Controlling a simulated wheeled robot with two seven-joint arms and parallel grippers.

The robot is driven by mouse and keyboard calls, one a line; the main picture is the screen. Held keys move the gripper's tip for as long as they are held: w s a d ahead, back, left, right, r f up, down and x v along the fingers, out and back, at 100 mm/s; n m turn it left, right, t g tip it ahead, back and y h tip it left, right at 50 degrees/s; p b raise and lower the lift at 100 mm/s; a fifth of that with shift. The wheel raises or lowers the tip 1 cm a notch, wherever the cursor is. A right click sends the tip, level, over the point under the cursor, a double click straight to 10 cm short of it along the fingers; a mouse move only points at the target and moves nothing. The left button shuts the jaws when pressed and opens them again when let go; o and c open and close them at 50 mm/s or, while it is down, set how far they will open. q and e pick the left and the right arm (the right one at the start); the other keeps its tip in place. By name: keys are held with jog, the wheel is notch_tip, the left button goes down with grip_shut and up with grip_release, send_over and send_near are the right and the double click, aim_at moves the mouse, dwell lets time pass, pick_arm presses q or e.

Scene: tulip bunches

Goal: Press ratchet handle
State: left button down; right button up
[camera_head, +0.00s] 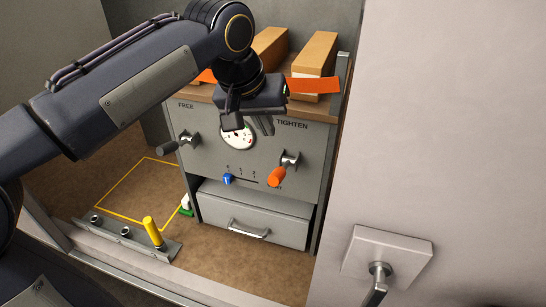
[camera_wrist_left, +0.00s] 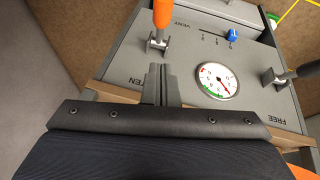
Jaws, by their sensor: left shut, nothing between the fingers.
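A grey machine front (camera_head: 213,132) carries a lever with an orange handle (camera_head: 277,176) below the word TIGHTEN, and a lever with a dark grip (camera_head: 170,147) below FREE. The picture does not label either one as the ratchet handle. The orange handle also shows at the top of the left wrist view (camera_wrist_left: 163,13), the dark-gripped lever at its right (camera_wrist_left: 285,74). My left gripper (camera_head: 264,126) is shut and empty in front of the upper panel, above the orange handle and apart from it. Its closed fingers (camera_wrist_left: 161,84) point toward the orange lever's mount. My right gripper is not in view.
A round dial (camera_head: 238,136) sits between the levers, partly behind my gripper. Below are a blue slider knob (camera_head: 227,179) and a drawer (camera_head: 250,217). A yellow peg (camera_head: 153,231) stands in a rail at lower left.

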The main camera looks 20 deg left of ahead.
aim_at(278, 167)
pick_arm(q)
jog(key=f, duration=0.4)
jog(key=d+f, duration=0.1)
jog(key=f, duration=0.2)
jog(key=shift+w+d, duration=0.1)
jog(key=shift+w, duration=0.2)
jog(key=shift+s+d+f, duration=0.1)
jog(key=shift+s+f, duration=0.05)
jog(key=shift+f, duration=0.25)
